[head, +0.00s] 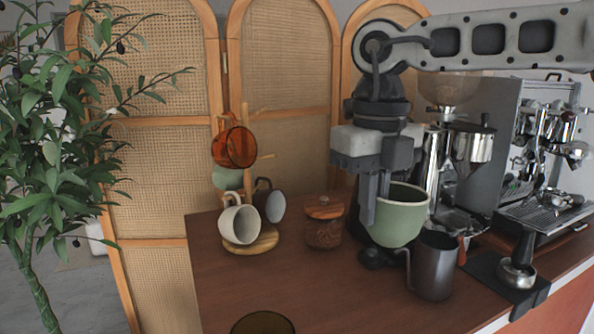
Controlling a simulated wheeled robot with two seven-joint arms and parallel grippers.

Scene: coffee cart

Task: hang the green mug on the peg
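The green mug (398,222) is upright above the cart's counter, with its open mouth facing up. My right gripper (372,205) comes down from the upper right and is shut on the mug's left side; the handle is hidden, so I cannot tell whether it is between the fingers. The wooden mug tree (249,245) with its pegs stands to the left on a round base. My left gripper is out of view.
A wooden-lidded jar (324,223) stands between the tree and the green mug. A steel pitcher (434,266) stands just in front of the mug. The espresso machine (545,150) is at right. An amber glass (262,323) is at the front edge. The counter's front middle is clear.

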